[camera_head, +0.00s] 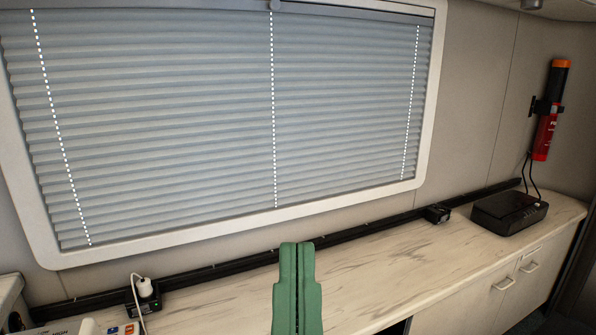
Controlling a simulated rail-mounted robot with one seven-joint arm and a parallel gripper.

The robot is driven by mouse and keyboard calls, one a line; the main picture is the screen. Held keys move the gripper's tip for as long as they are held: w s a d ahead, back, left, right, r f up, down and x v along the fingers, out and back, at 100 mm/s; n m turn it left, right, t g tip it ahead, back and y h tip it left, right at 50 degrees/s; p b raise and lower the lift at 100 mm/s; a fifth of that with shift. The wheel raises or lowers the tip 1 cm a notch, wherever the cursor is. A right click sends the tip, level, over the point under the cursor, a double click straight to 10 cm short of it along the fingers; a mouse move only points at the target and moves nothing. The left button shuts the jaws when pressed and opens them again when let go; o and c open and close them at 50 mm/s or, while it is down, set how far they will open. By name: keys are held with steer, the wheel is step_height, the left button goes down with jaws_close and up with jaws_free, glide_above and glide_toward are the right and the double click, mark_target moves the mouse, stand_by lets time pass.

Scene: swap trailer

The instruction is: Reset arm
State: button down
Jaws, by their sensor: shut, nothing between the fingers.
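My gripper (298,246) shows at the bottom middle of the head view as two green fingers. The fingers point up in the picture and lie side by side, shut, with nothing between them. They appear in front of the light wood-look counter (385,270). How far they are above or in front of it I cannot tell. The rest of my arm is out of the frame.
A black rail (345,236) runs along the back of the counter, with a white plug (145,287) at left and a small black unit (437,213) at right. A black box (509,212) stands at far right below a red flashlight (547,130). A grey device (75,327) fills the lower left corner.

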step_height(320, 180, up, 20)
steer(key=p, duration=1.5)
steer(key=shift+p, duration=0.4)
steer(key=shift+a+f, duration=0.1)
